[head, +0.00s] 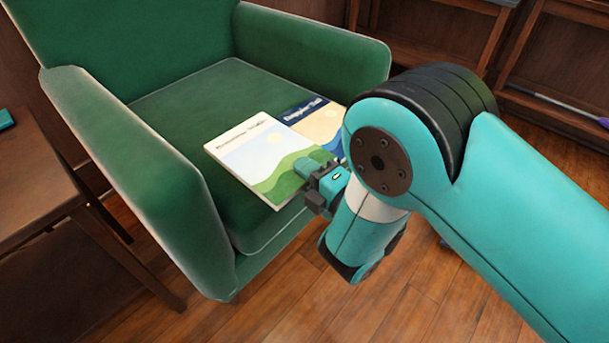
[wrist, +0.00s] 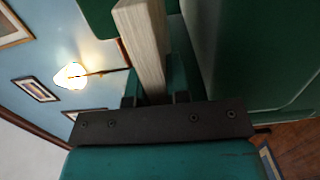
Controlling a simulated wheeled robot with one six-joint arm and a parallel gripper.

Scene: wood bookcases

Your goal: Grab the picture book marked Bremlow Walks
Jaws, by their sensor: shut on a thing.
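The picture book (head: 262,158) has a pale sky, a sun and green hills on its cover. Its small title looks like Bremlow Walks. It is over the green armchair seat, cover up, and hides part of a second book (head: 318,122) with a dark blue and sandy cover. I cannot tell whether it touches the seat. My gripper (head: 322,186) is shut on the front right edge of the picture book. In the wrist view the book's pale page edge (wrist: 143,45) runs up from between the fingers. The far ends of the fingers are partly hidden.
The green armchair's left armrest (head: 140,170) and right armrest (head: 310,50) stand high beside the seat (head: 190,95). A wooden table (head: 35,180) is at the left. Wooden shelves (head: 560,80) stand at the back right. Bare floor (head: 290,290) lies in front.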

